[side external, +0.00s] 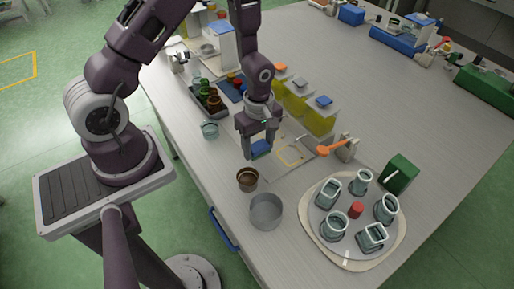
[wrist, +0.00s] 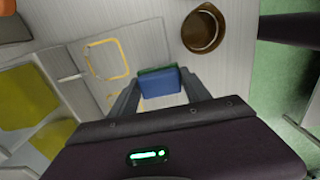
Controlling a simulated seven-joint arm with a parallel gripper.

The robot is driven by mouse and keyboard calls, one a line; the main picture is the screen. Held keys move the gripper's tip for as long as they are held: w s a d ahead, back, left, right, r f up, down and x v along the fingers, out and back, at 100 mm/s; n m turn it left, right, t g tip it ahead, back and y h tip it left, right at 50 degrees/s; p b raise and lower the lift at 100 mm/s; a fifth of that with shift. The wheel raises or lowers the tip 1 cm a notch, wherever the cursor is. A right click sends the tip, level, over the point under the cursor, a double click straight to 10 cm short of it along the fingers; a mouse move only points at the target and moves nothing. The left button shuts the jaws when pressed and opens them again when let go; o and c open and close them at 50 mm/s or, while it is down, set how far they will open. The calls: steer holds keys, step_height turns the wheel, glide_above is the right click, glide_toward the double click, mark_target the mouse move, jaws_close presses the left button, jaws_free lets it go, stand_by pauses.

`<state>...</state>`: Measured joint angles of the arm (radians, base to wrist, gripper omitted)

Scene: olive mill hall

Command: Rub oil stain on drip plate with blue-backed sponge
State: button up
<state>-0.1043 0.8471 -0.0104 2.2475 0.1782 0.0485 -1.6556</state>
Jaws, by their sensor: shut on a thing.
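My gripper (side external: 260,152) is shut on the blue-backed sponge (side external: 262,147), near the left side of the drip plate (side external: 284,137). In the wrist view the sponge (wrist: 161,86) sits between the two fingers, blue back towards the camera, with a green edge beyond it. A yellow-brown square ring (wrist: 88,60) marks the pale drip plate (wrist: 150,40); it looks like the oil stain. The ring lies to the right of the sponge in the side view and apart from it. I cannot tell whether the sponge touches the plate.
Yellow-oil containers (side external: 320,117) stand behind the plate. An orange-handled tap (side external: 332,149) is at its right. A brown bowl (side external: 247,180) and a metal pan (side external: 266,211) stand in front. A round tray (side external: 318,253) with several jars is at the right. A bottle tray (side external: 208,98) is at left.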

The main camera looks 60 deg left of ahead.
steer(key=shift+r, duration=2.6)
steer(key=shift+s+a, duration=0.1)
steer(key=r, duration=0.1)
glide_above(225, 159)
step_height(225, 159, down, 9)
steer(key=shift+f, duration=0.2)
steer(key=shift+f, duration=0.2)
